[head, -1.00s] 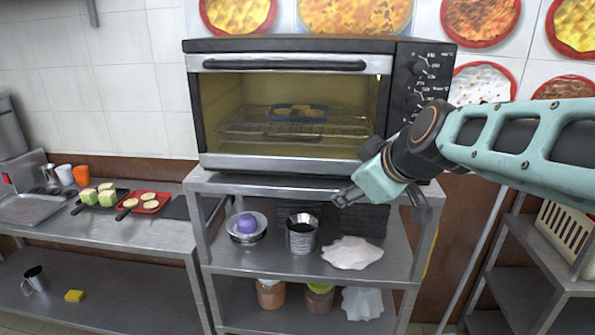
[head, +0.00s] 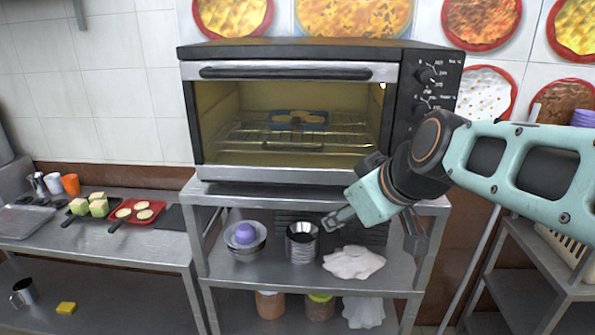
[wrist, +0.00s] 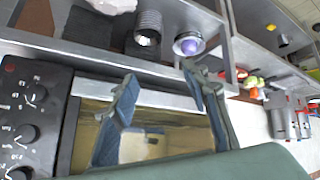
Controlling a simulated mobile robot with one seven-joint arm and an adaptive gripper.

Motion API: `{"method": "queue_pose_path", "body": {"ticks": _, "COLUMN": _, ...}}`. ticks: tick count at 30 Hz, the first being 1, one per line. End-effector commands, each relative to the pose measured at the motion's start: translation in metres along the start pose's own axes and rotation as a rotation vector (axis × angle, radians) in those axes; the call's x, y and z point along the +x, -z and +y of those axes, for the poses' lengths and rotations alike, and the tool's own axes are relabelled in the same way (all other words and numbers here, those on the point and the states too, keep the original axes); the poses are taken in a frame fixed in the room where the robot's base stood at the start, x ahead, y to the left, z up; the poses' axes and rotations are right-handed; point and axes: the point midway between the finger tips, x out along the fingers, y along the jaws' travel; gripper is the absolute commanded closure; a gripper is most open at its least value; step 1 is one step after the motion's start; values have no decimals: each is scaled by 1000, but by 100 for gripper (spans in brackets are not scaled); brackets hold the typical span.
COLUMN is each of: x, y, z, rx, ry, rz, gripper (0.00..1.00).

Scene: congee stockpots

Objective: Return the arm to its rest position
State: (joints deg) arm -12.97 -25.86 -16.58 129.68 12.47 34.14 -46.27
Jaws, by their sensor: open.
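My gripper (head: 334,221) is in front of the steel rack, just below the oven's lower front edge at right. Its jaws hold nothing. In the wrist view my gripper (wrist: 155,88) shows two fingers spread apart, with the oven glass behind them. My teal arm reaches in from the right edge of the head view, bent at a dark joint in front of the oven's right side.
The oven (head: 290,178) stands on the steel rack (head: 230,270). Its shelf holds a bowl with a purple item (head: 244,234), a metal cup stack (head: 301,246) and a white cloth (head: 353,262). A counter (head: 150,250) with trays of food is left.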

Motion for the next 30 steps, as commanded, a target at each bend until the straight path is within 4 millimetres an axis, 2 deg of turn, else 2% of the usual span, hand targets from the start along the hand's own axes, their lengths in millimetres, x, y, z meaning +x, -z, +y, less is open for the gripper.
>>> {"method": "queue_pose_path", "body": {"ticks": 5, "x": -21, "y": -16, "z": -18, "rx": 105, "ry": 11, "rz": -50, "gripper": 58}}
{"method": "queue_pose_path", "body": {"ticks": 12, "x": -62, "y": -71, "z": -56, "rx": 371, "ry": -37, "rz": -206, "gripper": 58}}
{"method": "queue_pose_path", "body": {"ticks": 18, "x": -78, "y": -103, "z": -68, "rx": 511, "ry": -107, "rz": -286, "gripper": 58}}
{"method": "queue_pose_path", "body": {"ticks": 22, "x": -80, "y": -109, "z": -70, "rx": 537, "ry": -122, "rz": -301, "gripper": 58}}
{"method": "queue_pose_path", "body": {"ticks": 30, "x": -79, "y": -109, "z": -70, "rx": 536, "ry": -120, "rz": -300, "gripper": 58}}
